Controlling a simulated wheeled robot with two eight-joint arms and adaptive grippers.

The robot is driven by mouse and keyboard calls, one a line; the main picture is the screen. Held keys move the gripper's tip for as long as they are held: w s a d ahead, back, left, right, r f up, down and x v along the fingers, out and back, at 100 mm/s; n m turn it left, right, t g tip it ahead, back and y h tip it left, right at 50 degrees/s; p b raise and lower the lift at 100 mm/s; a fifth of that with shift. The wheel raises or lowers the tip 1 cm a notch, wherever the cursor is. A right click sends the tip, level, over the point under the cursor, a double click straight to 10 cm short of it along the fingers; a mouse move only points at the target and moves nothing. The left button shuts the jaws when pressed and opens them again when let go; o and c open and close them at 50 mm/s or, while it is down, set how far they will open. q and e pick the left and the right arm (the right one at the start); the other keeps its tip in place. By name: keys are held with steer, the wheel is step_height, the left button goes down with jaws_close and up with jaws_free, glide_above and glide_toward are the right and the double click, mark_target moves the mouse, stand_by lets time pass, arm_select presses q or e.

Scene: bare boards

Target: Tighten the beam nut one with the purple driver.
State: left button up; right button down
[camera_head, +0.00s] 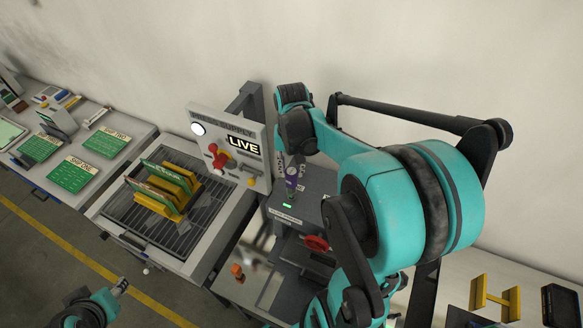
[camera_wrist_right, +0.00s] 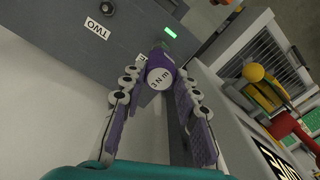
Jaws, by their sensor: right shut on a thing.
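The purple driver (camera_head: 291,182) stands roughly upright over a grey housing (camera_head: 309,208) right of the LIVE panel. My right gripper (camera_head: 292,163) is shut on its upper part, with the arm reaching over from the right. In the right wrist view, the driver's purple body and pale lettered cap (camera_wrist_right: 160,74) sit between the two fingers (camera_wrist_right: 158,95). Beam nut one cannot be made out; the driver and gripper cover the spot beyond the cap. My left gripper (camera_head: 121,287) is at the lower left, small and away from the driver.
A lit green indicator (camera_head: 287,205) is close to the driver. The LIVE panel (camera_head: 232,147) with a red knob stands left, behind a grate (camera_head: 150,222) holding yellow-and-green pieces. A red handle (camera_head: 316,243) lies below the housing. Green boards (camera_head: 72,174) are far left.

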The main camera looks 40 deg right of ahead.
steer(key=shift+r, duration=0.1)
step_height(320, 180, up, 5)
steer(key=p, duration=0.4)
